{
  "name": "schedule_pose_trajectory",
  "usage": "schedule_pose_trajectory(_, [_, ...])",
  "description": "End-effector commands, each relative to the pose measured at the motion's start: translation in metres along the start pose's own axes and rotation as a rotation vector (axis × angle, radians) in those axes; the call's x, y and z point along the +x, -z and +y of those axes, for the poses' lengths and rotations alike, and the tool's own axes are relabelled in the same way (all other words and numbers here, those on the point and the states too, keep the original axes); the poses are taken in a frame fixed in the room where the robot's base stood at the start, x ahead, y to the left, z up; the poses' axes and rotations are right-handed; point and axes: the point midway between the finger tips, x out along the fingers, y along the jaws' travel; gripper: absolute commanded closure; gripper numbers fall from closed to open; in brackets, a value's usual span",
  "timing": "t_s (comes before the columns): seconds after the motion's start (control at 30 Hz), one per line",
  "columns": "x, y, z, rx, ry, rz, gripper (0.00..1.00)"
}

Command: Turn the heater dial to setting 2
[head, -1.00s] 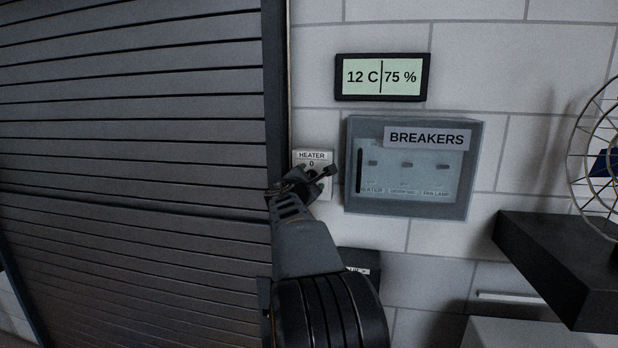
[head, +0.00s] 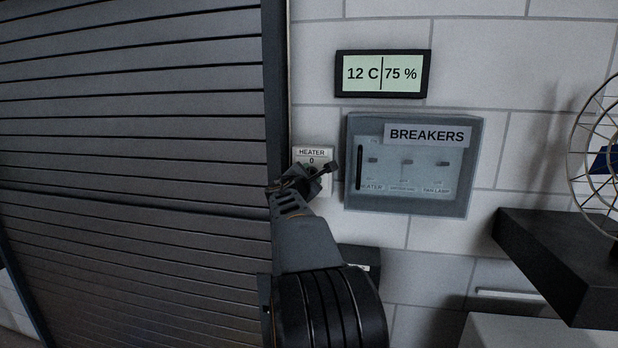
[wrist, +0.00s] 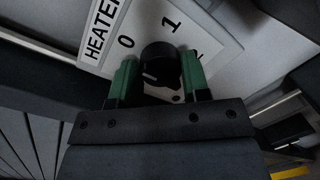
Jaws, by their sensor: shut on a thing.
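The heater panel (head: 312,154) is a small white plate on the wall, labelled HEATER with a 0 below. In the wrist view the heater panel (wrist: 205,38) shows the marks 0, 1 and a partly hidden third mark. The black round dial (wrist: 160,64) sits between the green fingers of my gripper (wrist: 159,80), which is shut on it. A light mark shows on the dial, partly shaded; I cannot tell its exact setting. In the head view my gripper (head: 318,174) covers the dial and the lower panel.
A grey breaker box (head: 464,190) hangs just right of the panel. A display (head: 381,74) above it reads 12 C, 75 %. A dark slatted shutter (head: 135,130) stands close on the left. A wire fan (head: 590,165) and dark shelf (head: 545,245) are at right.

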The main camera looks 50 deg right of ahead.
Motion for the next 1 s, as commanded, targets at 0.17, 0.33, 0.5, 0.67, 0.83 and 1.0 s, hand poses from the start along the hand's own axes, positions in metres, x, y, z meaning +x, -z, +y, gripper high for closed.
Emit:
schedule_pose_trajectory(0.17, [0.0,0.0014,-0.0016,0.044,0.003,0.003,0.81])
schedule_pose_trajectory(0.33, [0.0,0.0024,-0.0029,0.149,0.011,0.011,0.81])
schedule_pose_trajectory(0.5, [0.0001,0.0025,-0.0033,0.3,0.022,0.023,0.81])
schedule_pose_trajectory(0.67, [0.0002,0.0022,-0.0033,0.452,0.035,0.036,0.81])
schedule_pose_trajectory(0.83, [0.0003,0.0018,-0.0033,0.613,0.048,0.049,0.81])
schedule_pose_trajectory(1.0, [0.0005,0.0014,-0.0035,0.773,0.062,0.062,0.81])
